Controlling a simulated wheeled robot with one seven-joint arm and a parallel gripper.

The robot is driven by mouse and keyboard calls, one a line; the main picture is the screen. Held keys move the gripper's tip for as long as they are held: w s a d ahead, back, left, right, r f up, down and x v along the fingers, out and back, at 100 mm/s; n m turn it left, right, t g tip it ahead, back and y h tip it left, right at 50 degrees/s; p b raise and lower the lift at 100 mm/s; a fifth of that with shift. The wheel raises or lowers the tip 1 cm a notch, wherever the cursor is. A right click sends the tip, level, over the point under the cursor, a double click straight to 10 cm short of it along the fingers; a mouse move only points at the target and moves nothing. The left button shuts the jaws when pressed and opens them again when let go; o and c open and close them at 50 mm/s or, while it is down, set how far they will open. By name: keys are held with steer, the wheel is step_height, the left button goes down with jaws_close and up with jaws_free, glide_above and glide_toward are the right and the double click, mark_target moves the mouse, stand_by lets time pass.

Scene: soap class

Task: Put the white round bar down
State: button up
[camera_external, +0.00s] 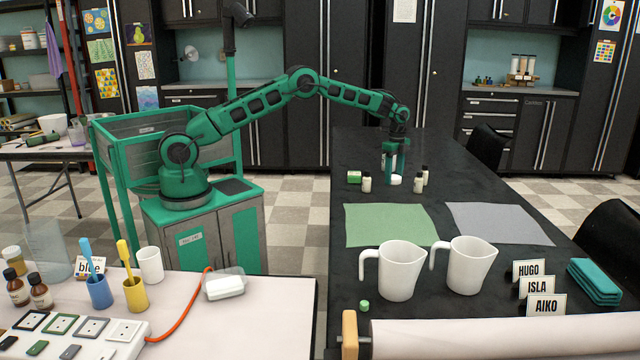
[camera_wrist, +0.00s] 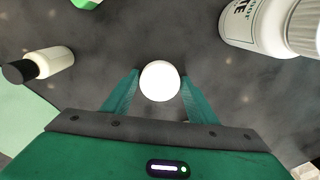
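The white round bar (camera_wrist: 160,81) sits between the two fingertips of my gripper (camera_wrist: 160,84) in the wrist view, with a fingertip against each side. In the external view my gripper (camera_external: 394,170) points down over the far part of the black table, and the white bar (camera_external: 395,180) shows at its lower end. The bar is at or just above the table top; I cannot tell whether it touches.
A green mat (camera_external: 390,225) and a grey mat (camera_external: 498,224) lie nearer, with two white mugs (camera_external: 402,272) in front.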

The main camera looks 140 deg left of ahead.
mark_target(394, 177)
steer(key=shift+o, duration=0.8)
step_height(394, 177, up, 12)
steer(key=shift+r, duration=0.15)
steer(key=shift+w, duration=0.1)
